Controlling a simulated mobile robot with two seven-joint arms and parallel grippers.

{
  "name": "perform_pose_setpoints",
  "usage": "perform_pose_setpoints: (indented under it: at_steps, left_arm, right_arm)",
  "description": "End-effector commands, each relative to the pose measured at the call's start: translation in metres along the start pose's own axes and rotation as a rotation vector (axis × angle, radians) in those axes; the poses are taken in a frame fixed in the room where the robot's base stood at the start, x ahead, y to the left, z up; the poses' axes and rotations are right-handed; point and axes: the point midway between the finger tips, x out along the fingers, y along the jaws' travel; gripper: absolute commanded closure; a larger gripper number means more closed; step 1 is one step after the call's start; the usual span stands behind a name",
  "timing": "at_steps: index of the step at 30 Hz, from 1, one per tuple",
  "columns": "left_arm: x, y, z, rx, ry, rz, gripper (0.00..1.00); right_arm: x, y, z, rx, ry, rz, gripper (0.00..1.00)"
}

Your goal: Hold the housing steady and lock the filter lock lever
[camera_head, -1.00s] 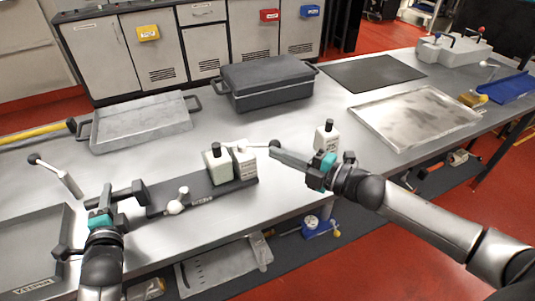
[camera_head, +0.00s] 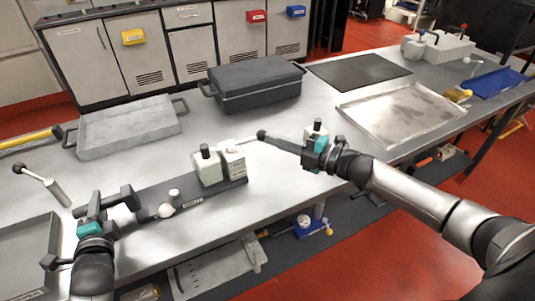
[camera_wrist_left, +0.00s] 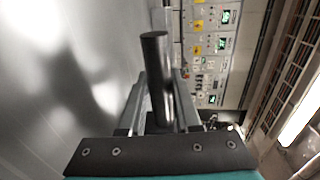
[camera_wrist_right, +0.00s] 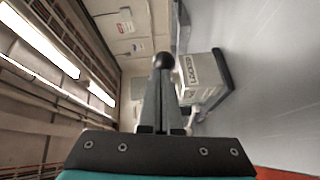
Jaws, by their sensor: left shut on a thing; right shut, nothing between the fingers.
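The housing (camera_head: 207,170) is a pair of pale blocks with dark knobs on a long dark base plate (camera_head: 200,199). Its lever (camera_head: 250,138), a thin pale rod with a black ball knob, points right and slightly up. My right gripper (camera_head: 272,139) is shut and empty, its tips at the knob, which also shows in the right wrist view (camera_wrist_right: 163,60). Touching cannot be told. A label reading LOCKED (camera_wrist_right: 196,70) shows there. My left gripper (camera_head: 126,197) is shut on a dark cylindrical handle at the plate's left end; the handle stands between the fingers in the left wrist view (camera_wrist_left: 156,75).
A grey tray (camera_head: 128,134) and a dark lidded case (camera_head: 253,82) stand behind. Another lever on a post (camera_head: 57,192) is at the left. A shallow metal tray (camera_head: 400,112) lies at the right.

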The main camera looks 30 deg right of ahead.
Motion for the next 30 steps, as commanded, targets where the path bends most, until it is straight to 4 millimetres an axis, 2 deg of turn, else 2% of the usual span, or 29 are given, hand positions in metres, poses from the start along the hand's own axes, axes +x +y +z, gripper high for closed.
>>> perform_pose_setpoints:
  at_steps: [1, 8, 14, 24, 30]
  left_arm:
    - [-0.002, 0.011, 0.002, 0.005, -0.006, 0.024, 1.0]
    - [-0.002, 0.011, 0.002, 0.005, -0.006, 0.024, 1.0]
    - [-0.002, 0.011, 0.002, 0.005, -0.006, 0.024, 1.0]
    - [-0.002, 0.011, 0.002, 0.005, -0.006, 0.024, 1.0]
    - [-0.002, 0.011, 0.002, 0.004, -0.006, 0.024, 1.0]
  right_arm:
    - [-0.001, -0.001, -0.001, 0.0, 0.002, 0.0, 1.0]
    - [-0.011, -0.001, -0.015, 0.001, 0.003, -0.002, 1.0]
    - [-0.025, 0.0, -0.034, 0.001, 0.002, -0.001, 1.0]
    - [-0.079, 0.003, -0.011, 0.0, -0.002, -0.003, 1.0]
    - [-0.105, 0.006, -0.001, 0.0, -0.001, -0.001, 1.0]
